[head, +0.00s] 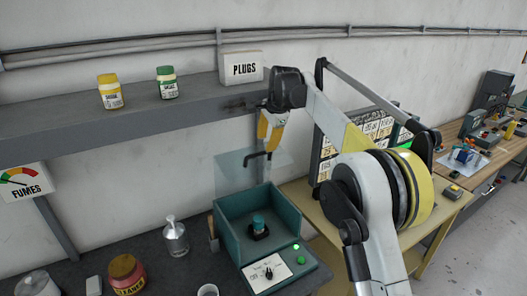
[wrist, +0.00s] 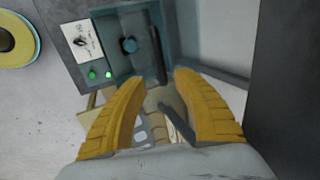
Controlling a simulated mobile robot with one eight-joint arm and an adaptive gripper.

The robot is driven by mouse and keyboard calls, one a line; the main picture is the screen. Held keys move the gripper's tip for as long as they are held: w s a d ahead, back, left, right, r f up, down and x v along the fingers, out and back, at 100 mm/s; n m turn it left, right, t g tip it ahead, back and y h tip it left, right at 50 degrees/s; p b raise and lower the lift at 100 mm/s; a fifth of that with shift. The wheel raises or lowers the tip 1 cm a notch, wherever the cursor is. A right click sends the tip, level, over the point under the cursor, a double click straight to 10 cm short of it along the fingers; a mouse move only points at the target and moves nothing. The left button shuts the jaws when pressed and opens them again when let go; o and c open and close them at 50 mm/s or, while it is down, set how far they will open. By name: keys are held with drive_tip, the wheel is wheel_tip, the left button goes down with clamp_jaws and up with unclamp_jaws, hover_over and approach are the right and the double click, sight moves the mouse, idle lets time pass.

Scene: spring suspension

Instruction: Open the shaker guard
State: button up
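The shaker is a teal box (head: 228,243) on the dark bench in the head view. Its clear guard (head: 230,175) stands upright at the back of the box, and the box's top is uncovered. A black bent handle (head: 258,155) is near the guard's upper edge. A teal-capped item (head: 258,223) sits inside the box; it also shows in the wrist view (wrist: 129,45). My gripper (head: 267,146) has yellow fingers, pointing down just above the handle. In the wrist view its fingers (wrist: 161,77) are spread apart. I cannot tell whether a finger touches the handle.
A control panel (head: 268,274) with a dial and green lights is at the box's front. A pump bottle (head: 175,238) and red cleaner tin (head: 127,272) stand left. A grey shelf (head: 60,120) with jars and a PLUGS box (head: 241,68) runs behind.

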drive_tip(key=shift+v, duration=2.35)
drive_tip(key=shift+f, duration=0.1)
drive_tip(key=s+d+f+n+t+b, duration=0.1)
drive_tip(key=s+d+f+n+b, duration=0.1)
drive_tip(key=s+d+f+b, duration=0.35)
drive_tip(key=s+d+f+n+h+b, duration=0.1)
drive_tip(key=s+d+f+n+b, duration=0.1)
drive_tip(key=s+d+b, duration=0.6)
drive_tip(key=s+d+f+n+t+b, duration=0.1)
drive_tip(key=s+d+f+n+b, duration=0.2)
drive_tip(key=s, duration=0.7)
drive_tip(key=s+d+f+n+b, duration=0.1)
drive_tip(key=s+d+f+b, duration=0.1)
drive_tip(key=s+f+b, duration=0.2)
drive_tip(key=s+d+f+n+t+h+b, duration=0.1)
drive_tip(key=s+d+f+b, duration=0.2)
drive_tip(key=s+f, duration=0.7)
drive_tip(key=s+d+f+n+b, duration=0.2)
drive_tip(key=s+f+b, duration=0.3)
drive_tip(key=f, duration=0.7)
drive_tip(key=shift+s+d+t, duration=0.25)
drive_tip(key=shift+s+t, duration=0.05)
drive_tip(key=shift+s, duration=0.8)
